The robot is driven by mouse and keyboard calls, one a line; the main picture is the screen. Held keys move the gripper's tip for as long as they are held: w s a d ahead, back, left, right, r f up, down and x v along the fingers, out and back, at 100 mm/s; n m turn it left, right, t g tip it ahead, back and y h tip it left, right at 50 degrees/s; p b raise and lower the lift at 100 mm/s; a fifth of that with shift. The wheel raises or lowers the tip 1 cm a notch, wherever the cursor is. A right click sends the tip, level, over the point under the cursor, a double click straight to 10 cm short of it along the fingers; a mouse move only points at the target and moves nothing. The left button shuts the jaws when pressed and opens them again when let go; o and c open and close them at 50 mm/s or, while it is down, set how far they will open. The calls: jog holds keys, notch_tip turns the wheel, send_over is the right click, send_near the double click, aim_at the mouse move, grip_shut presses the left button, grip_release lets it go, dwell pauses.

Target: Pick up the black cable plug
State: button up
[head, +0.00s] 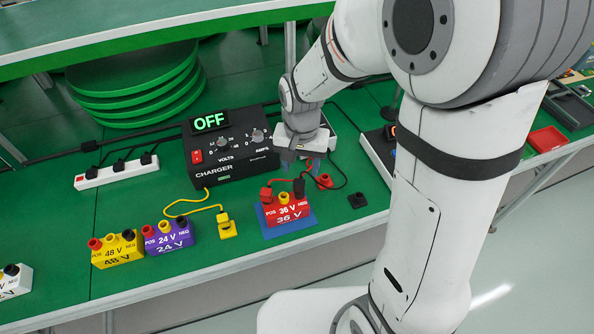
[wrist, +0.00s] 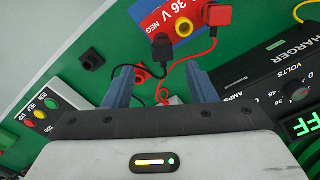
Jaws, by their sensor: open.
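The black cable plug (head: 299,187) sits at the NEG end of the red 36 V battery (head: 287,212), and its black cable loops back behind. The plug also shows in the wrist view (wrist: 161,46), just beyond the fingertips. A red plug (head: 266,194) sits at the POS end, with a bare yellow post (wrist: 183,28) between the two plugs. My gripper (head: 299,163) is open and empty, a little behind the black plug. In the wrist view my gripper (wrist: 158,73) has its blue fingers apart, with the black cable showing between them.
The battery lies on a blue mat (head: 291,229). The black charger (head: 231,158), reading OFF, stands left of my gripper. A red cap (head: 325,181) and a black cap (head: 357,201) lie to the right. A yellow plug (head: 226,228), purple battery (head: 168,238) and yellow battery (head: 117,251) lie left.

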aim_at(299, 182)
jog(key=f, duration=0.8)
jog(key=shift+w+a, duration=0.1)
jog(key=shift+a, duration=0.1)
jog(key=shift+r, duration=0.1)
jog(key=c, duration=1)
jog(key=shift+r, duration=5)
jog(key=shift+c, duration=0.2)
